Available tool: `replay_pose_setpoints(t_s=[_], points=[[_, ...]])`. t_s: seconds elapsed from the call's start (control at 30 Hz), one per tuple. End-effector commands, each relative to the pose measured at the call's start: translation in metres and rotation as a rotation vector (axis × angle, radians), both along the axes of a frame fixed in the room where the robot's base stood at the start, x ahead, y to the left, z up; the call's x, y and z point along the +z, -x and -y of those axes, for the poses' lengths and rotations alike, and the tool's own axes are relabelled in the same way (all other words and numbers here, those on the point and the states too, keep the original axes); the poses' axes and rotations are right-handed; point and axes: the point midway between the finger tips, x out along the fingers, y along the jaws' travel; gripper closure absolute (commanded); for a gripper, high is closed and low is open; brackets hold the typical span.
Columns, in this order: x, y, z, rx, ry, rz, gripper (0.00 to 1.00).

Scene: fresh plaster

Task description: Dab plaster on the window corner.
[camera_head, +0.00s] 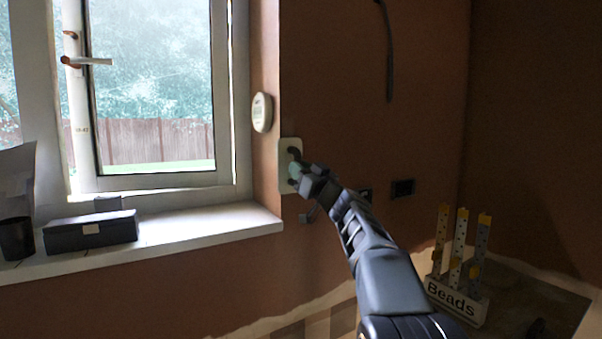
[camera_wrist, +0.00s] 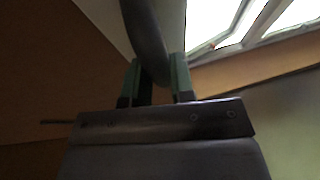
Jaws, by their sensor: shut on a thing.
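My gripper (camera_head: 296,171) is shut on the dark handle of a plastering trowel with a pale plate (camera_head: 284,158). The plate stands upright at the wall corner (camera_head: 280,90) to the right of the window (camera_head: 150,90). I cannot tell whether it touches the wall. In the wrist view, the green-sided fingers of my gripper (camera_wrist: 155,78) close around the curved dark trowel handle (camera_wrist: 146,35). Part of the pale plate (camera_wrist: 105,18) shows behind it. I cannot make out any plaster on the plate.
The sill (camera_head: 180,232) holds a dark box (camera_head: 90,231) and a dark cup (camera_head: 17,238). A white oval device (camera_head: 262,112) is on the window reveal. A cable (camera_head: 388,60) hangs on the right wall above a black socket (camera_head: 403,189). A "Beads" rack (camera_head: 455,302) stands lower right.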

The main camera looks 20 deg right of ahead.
Motion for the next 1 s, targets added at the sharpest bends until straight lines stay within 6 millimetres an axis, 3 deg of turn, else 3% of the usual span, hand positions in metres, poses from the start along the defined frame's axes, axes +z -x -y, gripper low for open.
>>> replay_pose_setpoints(t_s=[0.03,0.2,0.57,1.0], points=[[-0.011,-0.001,0.0,-0.001,0.0,-0.004,0.96],[-0.021,0.0,0.0,-0.001,0.0,-0.003,0.96],[-0.028,0.0,0.0,-0.001,0.0,-0.003,0.96],[-0.056,0.002,0.001,-0.001,0.0,0.0,0.96]])
